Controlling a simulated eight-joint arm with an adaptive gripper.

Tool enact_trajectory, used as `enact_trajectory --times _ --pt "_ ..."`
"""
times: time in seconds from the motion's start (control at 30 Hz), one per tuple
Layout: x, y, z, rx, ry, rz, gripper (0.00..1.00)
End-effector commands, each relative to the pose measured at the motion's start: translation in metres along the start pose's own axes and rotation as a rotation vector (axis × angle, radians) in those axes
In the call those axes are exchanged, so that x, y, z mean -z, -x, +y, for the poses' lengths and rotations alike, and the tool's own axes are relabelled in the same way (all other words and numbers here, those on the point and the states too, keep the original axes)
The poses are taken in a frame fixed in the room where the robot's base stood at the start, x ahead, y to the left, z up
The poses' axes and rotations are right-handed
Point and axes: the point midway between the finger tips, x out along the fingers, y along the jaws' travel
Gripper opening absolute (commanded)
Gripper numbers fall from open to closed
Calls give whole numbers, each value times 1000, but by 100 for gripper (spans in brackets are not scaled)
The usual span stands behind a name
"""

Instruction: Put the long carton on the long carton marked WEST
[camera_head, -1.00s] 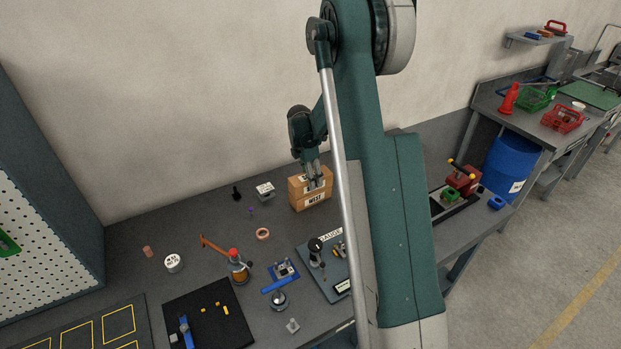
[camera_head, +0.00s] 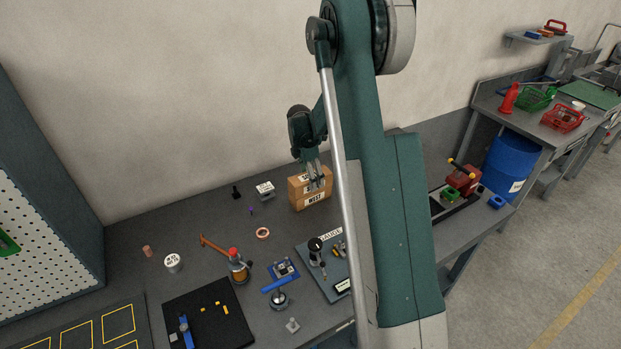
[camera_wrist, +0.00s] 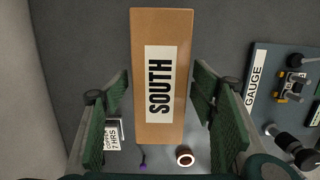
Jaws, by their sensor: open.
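A brown long carton marked SOUTH fills the middle of the wrist view (camera_wrist: 162,30), label facing up at the camera. In the head view the upper carton (camera_head: 296,184) lies on the long carton marked WEST (camera_head: 314,203), against the back of the bench; the two look flush. My gripper (camera_head: 316,179) is over the upper carton. In the wrist view its green-padded fingers (camera_wrist: 162,95) stand open on both sides of the SOUTH carton, with a visible gap on each side. The WEST carton is hidden there.
A copper coil (camera_head: 262,233) and a white-labelled block (camera_head: 265,191) stand left of the cartons. A gauge board (camera_head: 331,286) lies in front, to the right. The bench around the cartons is mostly clear.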

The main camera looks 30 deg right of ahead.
Motion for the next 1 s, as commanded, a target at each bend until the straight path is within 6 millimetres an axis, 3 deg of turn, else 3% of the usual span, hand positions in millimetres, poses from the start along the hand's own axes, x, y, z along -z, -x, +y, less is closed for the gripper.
enact_trajectory --times 0.27,0.8,1.0 --pt "0 18 0 0 0 0 57" --pt "0 95 0 0 0 0 57" --pt "0 115 0 0 0 0 57"
